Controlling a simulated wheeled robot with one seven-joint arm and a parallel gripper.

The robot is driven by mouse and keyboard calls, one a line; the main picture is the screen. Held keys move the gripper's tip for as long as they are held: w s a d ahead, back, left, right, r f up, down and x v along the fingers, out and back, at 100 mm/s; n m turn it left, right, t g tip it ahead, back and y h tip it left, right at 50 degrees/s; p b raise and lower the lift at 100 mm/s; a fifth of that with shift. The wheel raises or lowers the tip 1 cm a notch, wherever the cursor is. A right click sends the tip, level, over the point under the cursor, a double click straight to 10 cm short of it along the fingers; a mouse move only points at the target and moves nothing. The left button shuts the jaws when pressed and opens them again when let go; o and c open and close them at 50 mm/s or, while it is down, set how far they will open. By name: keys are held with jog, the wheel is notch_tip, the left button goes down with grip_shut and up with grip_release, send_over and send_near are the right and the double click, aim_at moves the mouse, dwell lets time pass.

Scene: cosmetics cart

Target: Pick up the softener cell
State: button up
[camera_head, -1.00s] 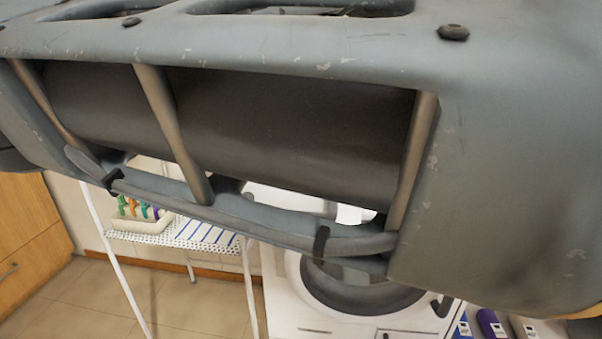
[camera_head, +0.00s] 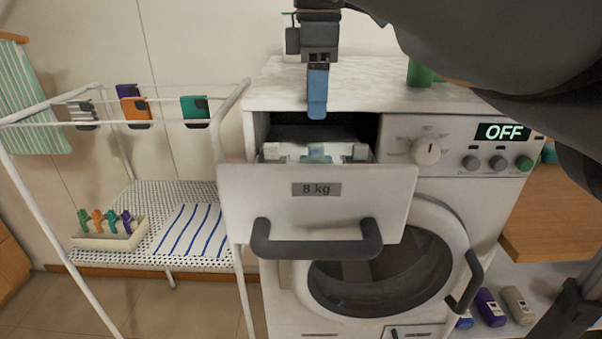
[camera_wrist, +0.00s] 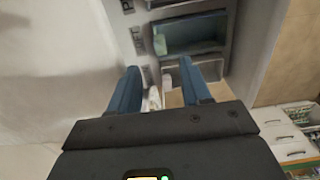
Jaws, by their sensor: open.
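The white drawer (camera_head: 240,190) of the washing machine is pulled open, with a plate reading 8 kg. Inside it I see pale parts and a small blue-green part (camera_head: 318,152). In the wrist view, a grey-rimmed compartment with a teal inside (camera_wrist: 190,36) lies beyond my fingertips, with partly readable lettering beside it. It may be the softener cell; I cannot tell for sure. My gripper (camera_head: 317,108) points down above the drawer, apart from it. In the wrist view its two blue fingers (camera_wrist: 160,72) are spread, with nothing held between them.
The washing machine (camera_head: 470,215) has a panel reading OFF. A green item (camera_head: 420,74) stands on its top. A white drying rack (camera_head: 112,122) with hanging clips and a tray (camera_head: 110,238) stands at the left. Bottles (camera_head: 490,307) stand low at the right.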

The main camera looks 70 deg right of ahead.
aim_at(316, 145)
jog(key=shift+s+f+p, duration=0.1)
jog(key=shift+f+p, duration=0.35)
jog(key=shift+f, duration=3.15)
jog(key=shift+c, duration=0.4)
grip_shut()
